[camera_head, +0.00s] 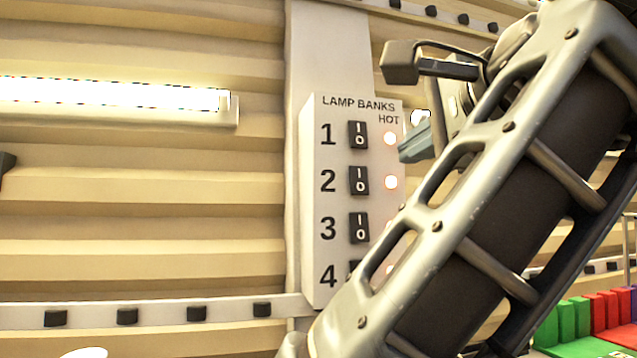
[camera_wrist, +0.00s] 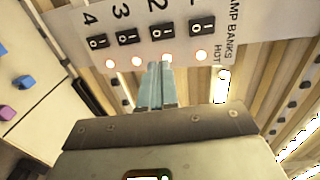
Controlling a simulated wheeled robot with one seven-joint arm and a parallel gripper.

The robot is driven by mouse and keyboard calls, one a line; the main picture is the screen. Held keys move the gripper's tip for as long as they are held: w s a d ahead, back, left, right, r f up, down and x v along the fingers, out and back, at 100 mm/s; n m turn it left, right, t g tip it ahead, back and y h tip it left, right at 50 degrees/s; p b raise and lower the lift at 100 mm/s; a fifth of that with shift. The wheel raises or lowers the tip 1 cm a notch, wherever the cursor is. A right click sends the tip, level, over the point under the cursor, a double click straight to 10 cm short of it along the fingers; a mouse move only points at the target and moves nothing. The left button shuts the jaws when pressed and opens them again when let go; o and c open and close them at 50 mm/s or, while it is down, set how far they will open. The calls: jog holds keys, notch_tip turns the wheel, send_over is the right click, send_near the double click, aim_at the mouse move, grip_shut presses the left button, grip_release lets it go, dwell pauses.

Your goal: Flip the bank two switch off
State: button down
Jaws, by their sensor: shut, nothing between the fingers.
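The lamp banks panel (camera_head: 311,240) is a white box on the wall with numbered black rocker switches in a column. The bank two switch (camera_head: 359,181) is second from the top in the head view, with a glowing orange lamp (camera_head: 391,182) to its right. In the wrist view the bank two switch (camera_wrist: 161,33) lies beyond my fingertips. My gripper (camera_head: 415,142) is shut and empty, to the right of the panel between the heights of rows one and two. In the wrist view my gripper (camera_wrist: 160,68) points toward the bank two switch and overlaps its lamp. Contact is not visible.
Switch one (camera_head: 358,135) and switch three (camera_head: 359,227) are close above and below. Switch four (camera_head: 355,272) is partly hidden by my arm. A lit tube lamp (camera_head: 120,98) is on the ribbed wall at left. Coloured blocks (camera_head: 590,315) lie at lower right.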

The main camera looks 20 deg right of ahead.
send_near(360, 189)
jog(key=w, duration=0.5)
jog(key=shift+f, duration=0.15)
jog(key=shift+w+f, duration=0.25)
jog(key=shift+w, duration=0.65)
jog(key=shift+f, duration=0.1)
